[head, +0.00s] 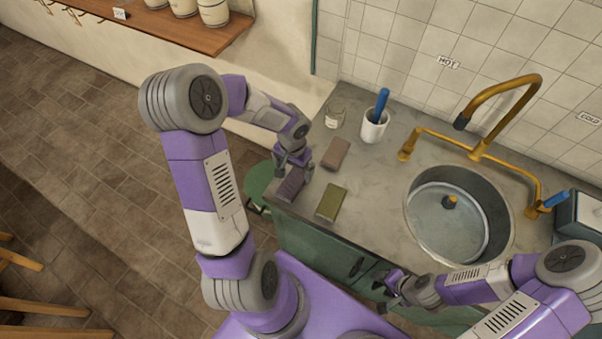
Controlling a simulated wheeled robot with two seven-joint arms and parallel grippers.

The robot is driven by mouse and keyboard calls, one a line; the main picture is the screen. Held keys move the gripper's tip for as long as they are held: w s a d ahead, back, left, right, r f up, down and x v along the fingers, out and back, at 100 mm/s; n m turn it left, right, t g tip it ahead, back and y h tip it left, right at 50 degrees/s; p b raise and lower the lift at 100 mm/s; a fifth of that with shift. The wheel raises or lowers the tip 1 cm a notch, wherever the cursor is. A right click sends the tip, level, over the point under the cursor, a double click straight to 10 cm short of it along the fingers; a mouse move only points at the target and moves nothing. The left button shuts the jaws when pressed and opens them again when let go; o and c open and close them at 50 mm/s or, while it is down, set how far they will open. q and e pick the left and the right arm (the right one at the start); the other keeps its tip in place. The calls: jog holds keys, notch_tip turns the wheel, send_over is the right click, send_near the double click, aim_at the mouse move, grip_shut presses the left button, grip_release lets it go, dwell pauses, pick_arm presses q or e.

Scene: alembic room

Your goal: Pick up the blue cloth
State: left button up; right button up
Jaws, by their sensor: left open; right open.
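No blue cloth can be made out for certain. A small blue item (556,199) shows at the right, beside the tap's right end; it is too small to tell what it is. My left gripper (293,162) is open, low over the counter's left end, close to a dark purplish block (291,187); whether it touches the block is unclear. My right gripper (386,291) is open and empty in front of the counter's front edge, below the sink in the picture.
A brown block (335,154) and an olive block (331,203) lie on the grey counter (375,205). A glass jar (335,113) and a white cup (372,129) with a blue handle stand behind. The round sink (418,222) holds a basin; a brass tap (478,150) rises behind it.

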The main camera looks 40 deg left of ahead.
aim_at(293, 182)
pick_arm(q)
jog(key=f, duration=0.2)
jog(key=f+b, duration=0.1)
jog(key=f, duration=0.1)
jog(key=s+f, duration=0.1)
jog(key=f, duration=0.2)
jog(key=shift+d, duration=0.1)
jog(key=shift+r, duration=0.1)
jog(key=c, duration=1.1)
